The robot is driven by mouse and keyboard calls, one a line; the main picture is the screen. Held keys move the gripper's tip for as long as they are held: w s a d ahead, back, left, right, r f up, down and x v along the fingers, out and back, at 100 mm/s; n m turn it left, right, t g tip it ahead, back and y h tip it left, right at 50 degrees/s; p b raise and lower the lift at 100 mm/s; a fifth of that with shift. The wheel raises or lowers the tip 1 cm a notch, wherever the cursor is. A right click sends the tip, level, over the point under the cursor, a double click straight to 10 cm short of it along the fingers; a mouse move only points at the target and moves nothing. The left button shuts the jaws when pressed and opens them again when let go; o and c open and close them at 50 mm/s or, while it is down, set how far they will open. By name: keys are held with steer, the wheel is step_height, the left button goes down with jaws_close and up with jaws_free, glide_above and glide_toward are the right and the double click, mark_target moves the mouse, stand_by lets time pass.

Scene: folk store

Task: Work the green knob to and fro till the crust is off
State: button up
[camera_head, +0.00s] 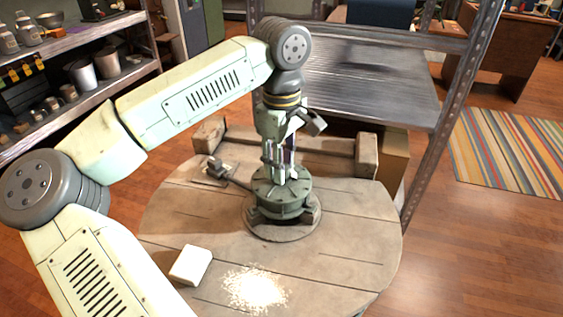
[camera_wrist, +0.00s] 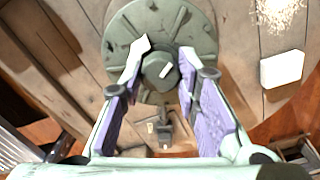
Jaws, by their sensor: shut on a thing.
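The green round fixture (camera_head: 281,207) stands on a grey base on the round wooden table; its flange (camera_wrist: 195,25) fills the top middle of the wrist view. The green knob (camera_wrist: 158,68) sticks up at its centre, with a small pale mark on top. My gripper (camera_head: 281,175) points down onto it from above. In the wrist view my gripper (camera_wrist: 162,62) has its two purple-padded fingers on either side of the knob, shut on it. In the head view the fingers hide the knob. I cannot make out any crust on the knob or fixture.
A white block (camera_head: 190,265) and scattered pale crumbs (camera_head: 255,288) lie at the table's front. A small dark metal piece (camera_head: 215,170) sits left of the fixture. Wooden blocks and a beam (camera_head: 300,150) stand behind, near a metal shelf (camera_head: 365,85). The table's right side is clear.

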steer(key=o, duration=1.2)
steer(key=shift+c, duration=0.2)
steer(key=shift+r, duration=0.1)
step_height(320, 180, up, 12)
